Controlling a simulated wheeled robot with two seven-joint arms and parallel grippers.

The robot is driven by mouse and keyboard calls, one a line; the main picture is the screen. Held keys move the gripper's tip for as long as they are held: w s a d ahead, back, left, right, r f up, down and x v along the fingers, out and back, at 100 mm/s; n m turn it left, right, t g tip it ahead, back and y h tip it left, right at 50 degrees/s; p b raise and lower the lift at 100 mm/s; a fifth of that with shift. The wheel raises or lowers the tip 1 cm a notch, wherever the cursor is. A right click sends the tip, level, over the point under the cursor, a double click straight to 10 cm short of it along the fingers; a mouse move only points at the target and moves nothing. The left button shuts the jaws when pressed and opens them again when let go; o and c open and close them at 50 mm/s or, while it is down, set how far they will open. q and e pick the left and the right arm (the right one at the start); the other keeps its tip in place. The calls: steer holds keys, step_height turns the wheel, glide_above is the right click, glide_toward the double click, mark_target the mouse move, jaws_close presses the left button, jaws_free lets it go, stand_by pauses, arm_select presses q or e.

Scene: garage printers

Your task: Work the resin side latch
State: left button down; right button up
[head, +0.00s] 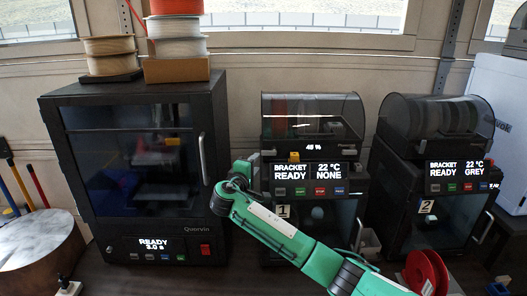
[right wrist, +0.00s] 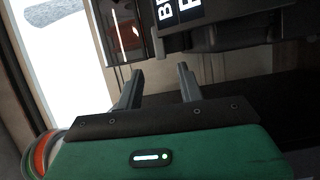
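No part is clearly readable as the resin side latch. The large black printer (head: 100,235) on the left has its front door shut, with a pale vertical handle (head: 203,160) at the door's right edge. Its display reads READY. My right arm reaches in from the lower right, its hand end in front of the gap between this printer and the printer marked 1 (head: 345,178). In the right wrist view my right gripper (right wrist: 158,88) is open, with nothing between its fingers. A dark printer body with part of a display (right wrist: 178,12) lies beyond the fingertips. My left gripper is not in view.
A second printer marked 2 (head: 400,190) stands to the right, displaying READY and GREY. A red spool (head: 425,272) lies by my forearm. Spools (head: 178,45) are stacked on the large printer.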

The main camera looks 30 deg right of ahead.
mark_target(264, 154)
steer(key=p+x, duration=0.2)
steer(key=x, duration=0.5)
steer(key=shift+r+p, duration=0.1)
steer(key=shift+p, duration=0.2)
steer(key=shift+w+d, duration=0.4)
steer(key=shift+d, duration=0.15)
jaws_close()
